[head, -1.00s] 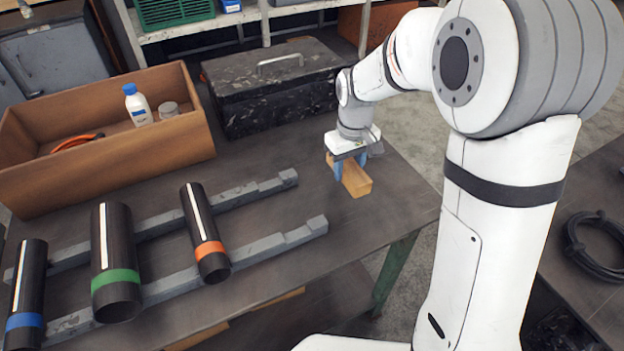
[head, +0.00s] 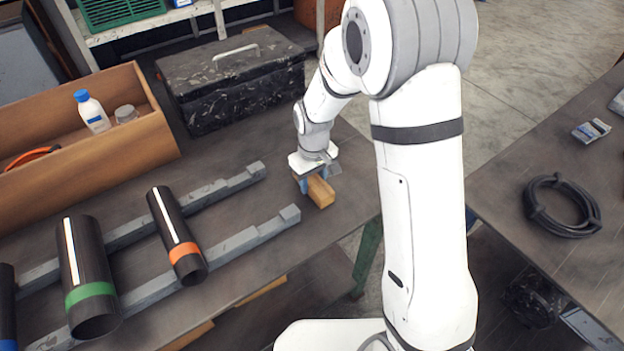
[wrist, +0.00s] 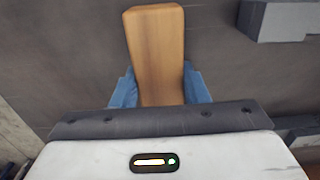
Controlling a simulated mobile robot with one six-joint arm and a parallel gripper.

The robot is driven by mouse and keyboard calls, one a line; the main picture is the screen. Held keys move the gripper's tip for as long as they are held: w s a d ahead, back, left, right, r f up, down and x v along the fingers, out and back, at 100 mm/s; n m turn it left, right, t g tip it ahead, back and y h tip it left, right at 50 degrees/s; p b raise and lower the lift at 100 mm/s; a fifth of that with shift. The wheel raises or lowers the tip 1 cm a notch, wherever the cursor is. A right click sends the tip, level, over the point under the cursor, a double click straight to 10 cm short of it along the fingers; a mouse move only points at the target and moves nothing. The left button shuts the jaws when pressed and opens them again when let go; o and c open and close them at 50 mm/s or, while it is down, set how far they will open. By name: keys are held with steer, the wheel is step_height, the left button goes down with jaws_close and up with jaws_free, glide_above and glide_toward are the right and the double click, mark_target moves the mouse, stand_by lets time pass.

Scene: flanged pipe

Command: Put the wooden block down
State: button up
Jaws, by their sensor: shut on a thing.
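The wooden block (head: 321,192) is at the right end of the left workbench, near its front edge. My gripper (head: 303,185) is shut on it from above, with blue fingers on both sides. In the wrist view the block (wrist: 156,50) points away between the blue fingers (wrist: 158,88), and its near end is hidden by the gripper body. The dark bench top shows around the block. I cannot tell whether the block touches the bench or is held just above it.
Two grey rails (head: 225,243) carry black pipes with orange (head: 178,235), green (head: 89,275) and blue bands. A second bench at right holds a coiled black cable (head: 561,207). Bare bench lies around the block.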

mark_target(313, 179)
steer(key=o, duration=1)
steer(key=shift+o, duration=0.2)
step_height(313, 179, up, 12)
steer(key=s+d+r+m+t, duration=0.1)
steer(key=s+d+r+m, duration=0.2)
steer(key=s+d, duration=0.4)
steer(key=s+d+r+m+t, duration=0.2)
steer(key=s+d, duration=0.5)
steer(key=s, duration=0.6)
steer(key=shift+d+r+m, duration=0.25)
steer(key=shift+r+m, duration=0.65)
steer(key=shift+r, duration=0.1)
